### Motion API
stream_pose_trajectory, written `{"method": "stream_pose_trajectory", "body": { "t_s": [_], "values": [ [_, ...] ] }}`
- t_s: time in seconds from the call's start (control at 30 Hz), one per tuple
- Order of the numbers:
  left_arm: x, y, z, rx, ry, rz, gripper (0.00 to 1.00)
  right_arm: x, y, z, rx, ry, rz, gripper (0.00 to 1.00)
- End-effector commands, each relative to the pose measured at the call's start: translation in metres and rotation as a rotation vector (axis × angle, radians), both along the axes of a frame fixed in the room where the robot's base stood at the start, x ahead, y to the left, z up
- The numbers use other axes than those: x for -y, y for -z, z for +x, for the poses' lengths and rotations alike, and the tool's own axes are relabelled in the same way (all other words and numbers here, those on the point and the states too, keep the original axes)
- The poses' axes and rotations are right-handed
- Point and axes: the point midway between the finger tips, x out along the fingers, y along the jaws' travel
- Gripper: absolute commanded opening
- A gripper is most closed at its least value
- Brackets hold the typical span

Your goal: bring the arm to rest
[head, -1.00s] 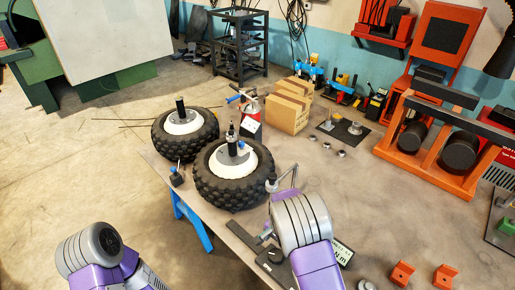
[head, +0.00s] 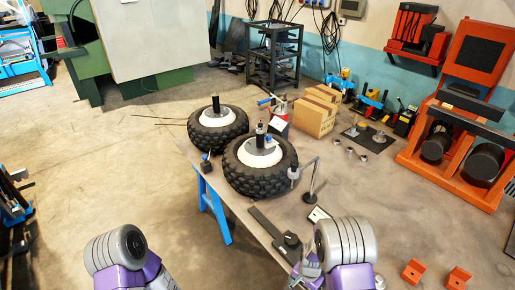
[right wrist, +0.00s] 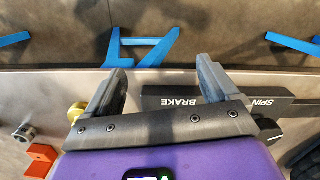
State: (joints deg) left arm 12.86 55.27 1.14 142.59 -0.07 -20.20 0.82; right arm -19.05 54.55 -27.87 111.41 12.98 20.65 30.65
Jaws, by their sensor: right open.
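My right arm comes in at the lower right of the head view, with its gripper (head: 308,268) low over the table's front edge. In the right wrist view the right gripper (right wrist: 160,80) has its two grey fingers wide apart, with nothing between them. A dark bar (right wrist: 180,91) lettered BRAKE and SPIN lies on the table beyond the fingers. My left arm shows only as a grey and purple link at the lower left of the head view; its gripper is out of view.
Two knobbly tyres on white hubs (head: 218,132) (head: 261,166) stand on the table (head: 370,215). A thin post stand (head: 312,180) and a black flat tool (head: 275,232) are near the right arm. Orange blocks (head: 412,271) lie at right; cardboard boxes (head: 314,117) stand behind.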

Motion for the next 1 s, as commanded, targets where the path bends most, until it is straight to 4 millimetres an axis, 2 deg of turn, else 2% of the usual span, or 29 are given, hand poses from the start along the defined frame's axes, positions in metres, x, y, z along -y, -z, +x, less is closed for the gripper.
{"method": "stream_pose_trajectory", "body": {
  "t_s": [0.03,0.17,0.23,0.33,0.43,0.6,1.0],
  "values": [
    [0.000,0.008,-0.001,-0.001,0.000,0.000,0.00,0.002,0.020,-0.017,-0.013,-0.027,0.016,0.88],
    [0.000,0.021,-0.001,-0.003,0.001,-0.001,0.00,-0.002,0.057,-0.057,-0.013,-0.131,0.072,0.88],
    [0.000,0.031,-0.002,-0.003,0.001,-0.001,0.00,-0.009,0.076,-0.083,-0.003,-0.199,0.117,0.88],
    [0.000,0.044,-0.002,-0.003,0.000,-0.001,0.00,-0.025,0.096,-0.119,0.036,-0.304,0.194,0.88],
    [0.000,0.054,-0.001,-0.002,0.001,0.000,0.00,-0.042,0.102,-0.143,0.093,-0.388,0.259,0.88],
    [0.000,0.059,-0.002,-0.002,0.001,0.000,0.00,-0.058,0.099,-0.159,0.162,-0.459,0.313,0.88],
    [0.000,0.058,-0.002,-0.002,0.001,0.000,0.00,-0.060,0.097,-0.160,0.173,-0.468,0.317,0.88]
  ]
}}
